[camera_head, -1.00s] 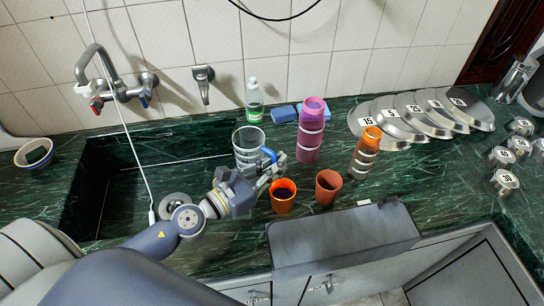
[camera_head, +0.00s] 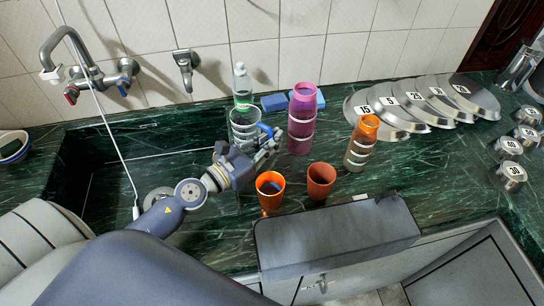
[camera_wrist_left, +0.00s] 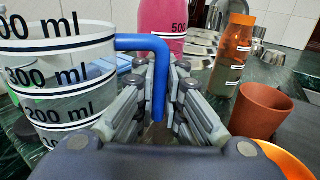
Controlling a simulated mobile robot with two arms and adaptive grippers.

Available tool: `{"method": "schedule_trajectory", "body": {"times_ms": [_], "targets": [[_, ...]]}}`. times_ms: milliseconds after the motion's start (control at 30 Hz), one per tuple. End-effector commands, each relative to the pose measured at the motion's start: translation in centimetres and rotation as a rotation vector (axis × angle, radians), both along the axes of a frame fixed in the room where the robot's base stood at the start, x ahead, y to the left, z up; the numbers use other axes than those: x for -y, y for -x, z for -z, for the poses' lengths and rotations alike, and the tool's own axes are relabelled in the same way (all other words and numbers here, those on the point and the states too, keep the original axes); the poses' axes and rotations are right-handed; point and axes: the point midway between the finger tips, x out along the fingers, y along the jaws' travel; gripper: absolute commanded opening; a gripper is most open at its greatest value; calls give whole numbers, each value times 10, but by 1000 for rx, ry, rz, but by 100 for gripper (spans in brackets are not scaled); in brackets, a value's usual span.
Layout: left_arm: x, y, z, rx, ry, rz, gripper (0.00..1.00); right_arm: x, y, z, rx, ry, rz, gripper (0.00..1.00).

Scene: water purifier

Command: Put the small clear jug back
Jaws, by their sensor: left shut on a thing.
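The clear jug (camera_head: 243,127), with black volume marks and a blue handle, is upright at the right side of the sink, in front of a clear bottle with a green label. It also shows close up at the left of the left wrist view (camera_wrist_left: 62,85). My left gripper (camera_head: 268,143) is shut on the jug's blue handle (camera_wrist_left: 158,75); the fingers are on both sides of it. The jug's base is hidden by the gripper in the head view, so I cannot tell whether it touches the counter. My right gripper is not in view.
A pink measuring bottle (camera_head: 302,118) stands right of the jug. An orange cup (camera_head: 269,203), a brown-red cup (camera_head: 320,181) and an orange bottle (camera_head: 362,143) are nearby. Numbered metal lids (camera_head: 400,112) lie at the back right. The sink (camera_head: 110,165) is at the left.

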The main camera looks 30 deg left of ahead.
Motion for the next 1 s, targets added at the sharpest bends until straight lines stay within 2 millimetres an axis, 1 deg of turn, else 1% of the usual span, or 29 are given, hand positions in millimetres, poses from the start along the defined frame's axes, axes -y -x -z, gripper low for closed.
{"method": "schedule_trajectory", "body": {"times_ms": [133, 333, 633, 767, 800, 867, 900, 1000], "targets": [[0, 0, 12, 1, 0, 0, 0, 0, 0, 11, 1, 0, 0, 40], [0, 0, 37, 1, 3, -2, 0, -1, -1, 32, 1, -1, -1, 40], [0, 0, 36, 2, -1, 1, 0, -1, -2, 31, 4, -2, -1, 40], [0, 0, 41, 2, -1, 1, 0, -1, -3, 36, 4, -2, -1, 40], [0, 0, 41, 1, -1, 1, 11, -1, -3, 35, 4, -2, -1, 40], [0, 0, 40, 1, -1, 1, 25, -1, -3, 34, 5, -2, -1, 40], [0, 0, 40, 0, -1, 1, 29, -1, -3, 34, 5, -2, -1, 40], [0, 0, 40, 0, -1, 1, 29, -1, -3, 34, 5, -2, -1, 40]]}}
